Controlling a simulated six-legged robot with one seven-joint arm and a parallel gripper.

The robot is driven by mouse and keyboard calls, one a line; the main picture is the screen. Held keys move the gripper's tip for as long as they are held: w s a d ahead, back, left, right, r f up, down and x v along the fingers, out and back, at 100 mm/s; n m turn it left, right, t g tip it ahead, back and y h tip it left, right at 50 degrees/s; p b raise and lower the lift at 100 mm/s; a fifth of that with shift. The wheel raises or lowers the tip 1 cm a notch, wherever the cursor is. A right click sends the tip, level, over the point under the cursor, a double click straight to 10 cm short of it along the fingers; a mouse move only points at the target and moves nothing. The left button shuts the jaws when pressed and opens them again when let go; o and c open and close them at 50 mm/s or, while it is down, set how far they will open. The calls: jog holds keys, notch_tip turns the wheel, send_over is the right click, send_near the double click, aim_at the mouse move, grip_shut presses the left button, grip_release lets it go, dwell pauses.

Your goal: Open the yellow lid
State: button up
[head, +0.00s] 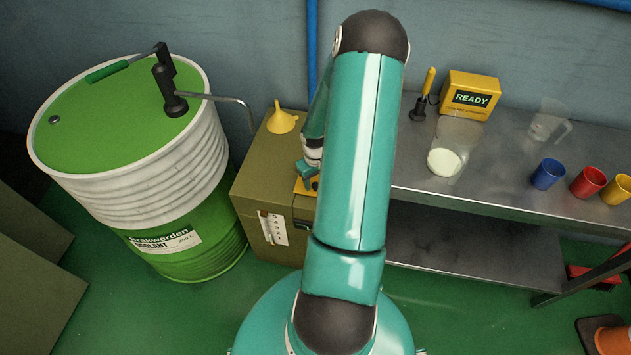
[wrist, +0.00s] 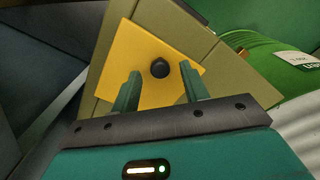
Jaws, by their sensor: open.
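The yellow lid (wrist: 150,52) is a flat plate with a round black knob (wrist: 160,69) near its middle, set in the top of an olive-green cabinet (wrist: 112,55). It looks closed in the wrist view. In the head view only a small corner of the lid (head: 306,186) shows beside my arm. My gripper (wrist: 160,82) is open over the lid, with one finger on each side of the knob. The fingers appear apart from the knob; their height above the lid is hard to tell. In the head view my arm hides most of my gripper.
A yellow funnel (head: 282,121) stands on the cabinet top. A green and white drum (head: 150,180) with a crank pump stands to the left. A steel cart (head: 420,176) on the right carries a glass beaker (head: 452,150), a yellow READY box (head: 470,95) and coloured cups (head: 588,181).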

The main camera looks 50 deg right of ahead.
jog(key=shift+f, duration=0.65)
grip_shut()
